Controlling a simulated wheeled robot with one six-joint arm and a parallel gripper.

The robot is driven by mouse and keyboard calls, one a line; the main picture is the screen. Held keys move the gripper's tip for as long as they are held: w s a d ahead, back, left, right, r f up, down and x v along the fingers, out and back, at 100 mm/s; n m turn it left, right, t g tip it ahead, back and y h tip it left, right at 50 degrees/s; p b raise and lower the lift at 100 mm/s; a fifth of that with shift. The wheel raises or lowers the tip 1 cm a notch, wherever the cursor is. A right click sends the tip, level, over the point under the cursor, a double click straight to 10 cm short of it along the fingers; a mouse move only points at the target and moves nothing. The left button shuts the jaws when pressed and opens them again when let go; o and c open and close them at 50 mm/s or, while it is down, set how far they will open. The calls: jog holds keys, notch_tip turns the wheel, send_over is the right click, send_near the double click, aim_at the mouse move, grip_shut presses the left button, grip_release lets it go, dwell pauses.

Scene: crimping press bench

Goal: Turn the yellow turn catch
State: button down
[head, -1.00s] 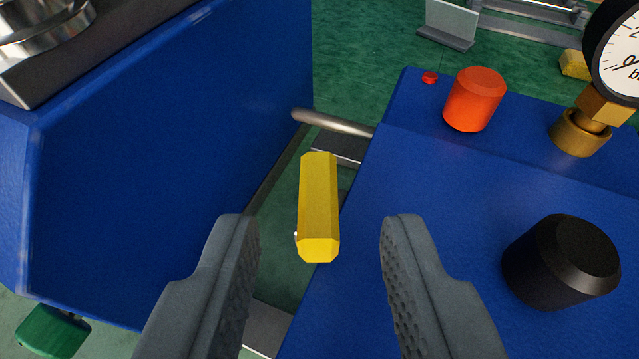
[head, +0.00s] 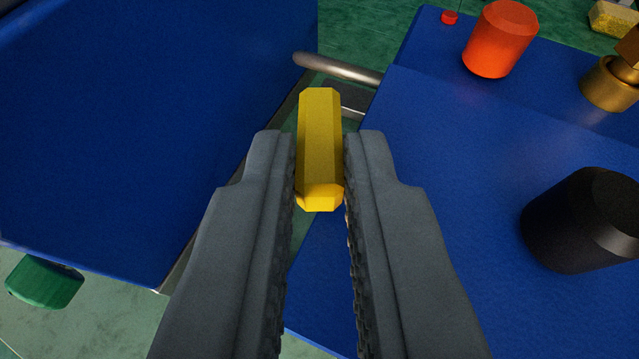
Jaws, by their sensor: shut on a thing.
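The yellow turn catch (head: 320,145) is a faceted yellow bar in the upper middle of the head view. It points away from me, nearly upright in the picture, by the gap between two blue housings. My gripper (head: 320,170) is shut on it, with one dark grey finger against each long side. The near end of the catch shows between the fingertips. Its mounting underneath is hidden.
A blue housing (head: 130,130) stands at the left and a blue panel (head: 440,160) at the right. The panel carries a black knob (head: 580,220), an orange-red knob (head: 500,40) and a brass fitting (head: 610,82). A metal rod (head: 338,68) lies just beyond the catch. A green knob (head: 44,281) is at lower left.

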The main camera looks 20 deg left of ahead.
aim_at(341, 135)
jog(key=n+g+y, duration=0.1)
jog(key=n+y, duration=0.1)
jog(key=w+d+n+g+y, duration=0.1)
jog(key=n+y, duration=0.1)
jog(key=shift+d+g, duration=0.2)
jog(key=shift+g, duration=0.1)
jog(key=shift+w+d+n+g+y, duration=0.2)
jog(key=shift+n+g+y, duration=0.35)
jog(key=shift+n+g, duration=0.2)
jog(key=shift+w+d+n+g+y, duration=0.1)
jog(key=shift+w+n+g+y, duration=0.1)
jog(key=shift+n+g+y, duration=0.45)
jog(key=shift+w+d+n+g+y, duration=0.15)
jog(key=shift+n+g+y, duration=0.25)
jog(key=shift+n+g, duration=0.4)
jog(key=c, duration=1.4)
grip_release()
jog(key=shift+w+a, duration=0.1)
jog(key=shift+c, duration=0.2)
jog(key=shift+r, duration=0.15)
notch_tip(341, 135, up, 10)
